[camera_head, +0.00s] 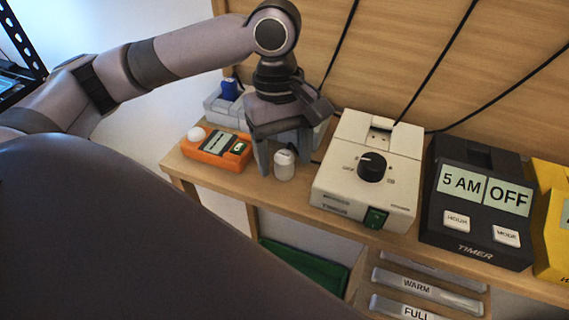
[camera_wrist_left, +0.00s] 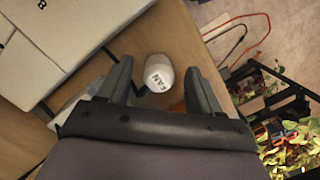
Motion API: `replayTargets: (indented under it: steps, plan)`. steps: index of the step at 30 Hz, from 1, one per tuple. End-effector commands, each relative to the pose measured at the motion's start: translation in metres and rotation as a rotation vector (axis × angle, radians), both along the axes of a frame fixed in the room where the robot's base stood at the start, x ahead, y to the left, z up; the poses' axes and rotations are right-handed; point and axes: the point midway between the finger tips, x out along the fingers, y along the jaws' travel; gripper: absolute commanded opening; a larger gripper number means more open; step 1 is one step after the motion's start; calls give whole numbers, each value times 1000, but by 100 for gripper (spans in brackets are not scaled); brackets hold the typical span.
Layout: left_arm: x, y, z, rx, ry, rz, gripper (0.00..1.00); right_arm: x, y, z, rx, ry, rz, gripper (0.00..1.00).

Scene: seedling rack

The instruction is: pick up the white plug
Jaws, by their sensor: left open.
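The white plug (camera_head: 284,166) is a small upright cylinder on the wooden shelf, left of the cream timer. In the left wrist view, the white plug (camera_wrist_left: 159,70) shows the label FAN on its side. My left gripper (camera_head: 283,163) points down over it, with one finger on each side of the plug. The left wrist view also shows my left gripper (camera_wrist_left: 158,78) open, with a gap between each finger and the plug. Whether the fingertips reach fully around it is hard to tell. My right gripper is not in view.
The cream timer (camera_head: 340,190) with a black dial stands close on the right, then a black timer (camera_head: 475,238) and a yellow one (camera_head: 556,215). An orange device (camera_head: 214,158) lies left, before a grey power strip (camera_head: 222,110) with a blue plug (camera_head: 230,89). Black cables run up the back panel.

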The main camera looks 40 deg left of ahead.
Motion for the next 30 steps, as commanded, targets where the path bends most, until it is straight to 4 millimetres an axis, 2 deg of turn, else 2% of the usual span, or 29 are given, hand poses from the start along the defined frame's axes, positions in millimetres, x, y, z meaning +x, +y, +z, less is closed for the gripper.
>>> replayTargets:
  steps: [8, 14, 24, 30]
  plan:
    - [0, -1, -4, -1, -2, 0, 65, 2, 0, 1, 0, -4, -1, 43]
    - [0, -1, -4, -1, -1, 0, 3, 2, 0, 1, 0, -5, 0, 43]
    - [0, -1, -1, -1, -2, 0, 3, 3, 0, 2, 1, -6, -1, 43]
    - [1, -1, 17, -1, -4, 1, 3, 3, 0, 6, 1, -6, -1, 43]
